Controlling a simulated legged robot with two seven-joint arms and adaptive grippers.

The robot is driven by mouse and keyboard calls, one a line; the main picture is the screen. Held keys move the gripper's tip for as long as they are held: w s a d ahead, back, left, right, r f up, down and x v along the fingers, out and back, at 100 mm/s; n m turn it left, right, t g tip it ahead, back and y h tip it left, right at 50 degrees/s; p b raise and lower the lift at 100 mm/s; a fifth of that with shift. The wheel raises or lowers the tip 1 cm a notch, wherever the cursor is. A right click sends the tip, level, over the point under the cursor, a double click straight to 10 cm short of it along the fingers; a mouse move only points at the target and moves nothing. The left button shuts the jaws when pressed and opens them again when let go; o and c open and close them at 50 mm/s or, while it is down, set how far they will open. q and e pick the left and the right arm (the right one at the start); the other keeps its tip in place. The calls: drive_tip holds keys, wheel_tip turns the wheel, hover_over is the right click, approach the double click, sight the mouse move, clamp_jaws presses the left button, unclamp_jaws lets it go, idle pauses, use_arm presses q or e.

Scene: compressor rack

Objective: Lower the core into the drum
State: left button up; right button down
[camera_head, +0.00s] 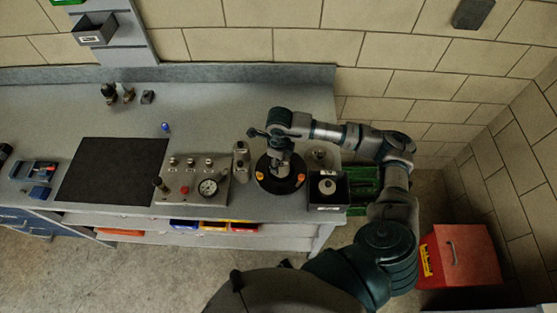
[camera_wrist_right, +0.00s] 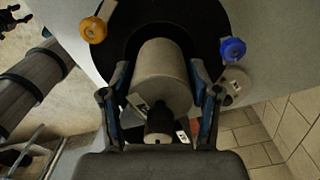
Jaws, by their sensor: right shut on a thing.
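The black drum (camera_head: 268,183) with coloured knobs on its rim stands on the bench at its right part. In the wrist view the drum (camera_wrist_right: 208,22) shows as a dark ring with an orange knob and a blue knob. The core, a pale grey cylinder (camera_wrist_right: 162,78) with a black knob at its near end, is between the fingers of my right gripper (camera_wrist_right: 159,80), which is shut on it. The core's far end lies over the dark drum opening; how deep it sits I cannot tell. In the head view my right gripper (camera_head: 281,160) is above the drum and mostly hides the core.
A panel with a gauge (camera_head: 208,187) and a grey metal part (camera_head: 240,160) stand left of the drum. A black box (camera_head: 328,207) holding a pale round part stands close on its right. A dark mat (camera_head: 112,170) lies farther left. A red case (camera_head: 460,257) is on the floor.

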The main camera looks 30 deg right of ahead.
drive_tip(key=shift+f+b, duration=1.7)
drive_tip(key=shift+f, duration=0.3)
drive_tip(key=shift+r, duration=0.3)
drive_tip(key=shift+r, duration=0.15)
drive_tip(key=shift+f, duration=0.45)
drive_tip(key=shift+r, duration=0.15)
drive_tip(key=shift+r, duration=0.25)
drive_tip(key=shift+f, duration=0.1)
